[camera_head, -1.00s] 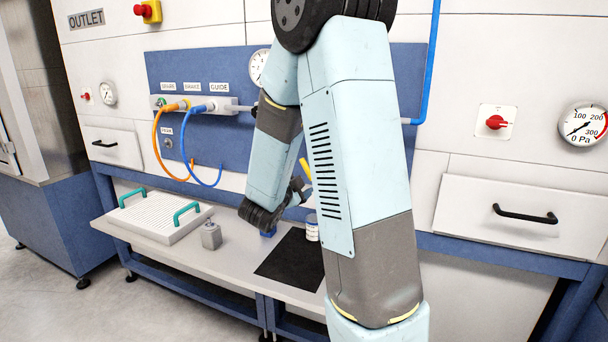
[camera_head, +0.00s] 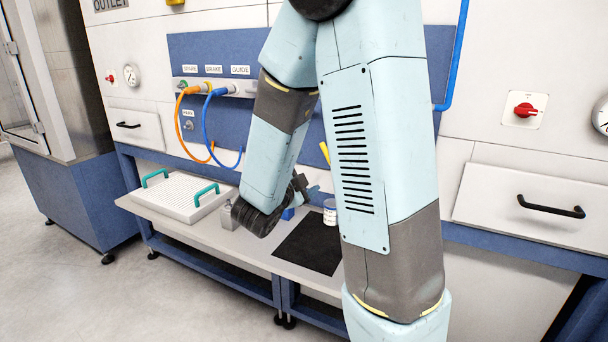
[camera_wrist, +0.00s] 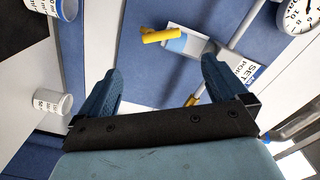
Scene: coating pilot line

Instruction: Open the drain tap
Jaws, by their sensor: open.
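The tap's yellow lever (camera_wrist: 160,35) shows at the top middle of the wrist view, in front of a blue panel. It joins a light blue and grey body. In the head view a bit of yellow (camera_head: 324,152) shows beside my arm, and the rest there is hidden. My gripper (camera_wrist: 162,66) is open and empty. Its two blue fingers point toward the panel, with the lever beyond the fingertips and roughly between them. No contact shows. A second yellow piece (camera_wrist: 195,95) lies lower, near the right finger.
A white sign (camera_wrist: 248,76) and a gauge (camera_wrist: 300,14) are at right in the wrist view. White containers (camera_wrist: 52,102) are at left. On the bench are a white tray (camera_head: 185,196) with green handles, a black mat (camera_head: 308,246) and a white jar (camera_head: 330,212). Orange and blue hoses hang at the panel.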

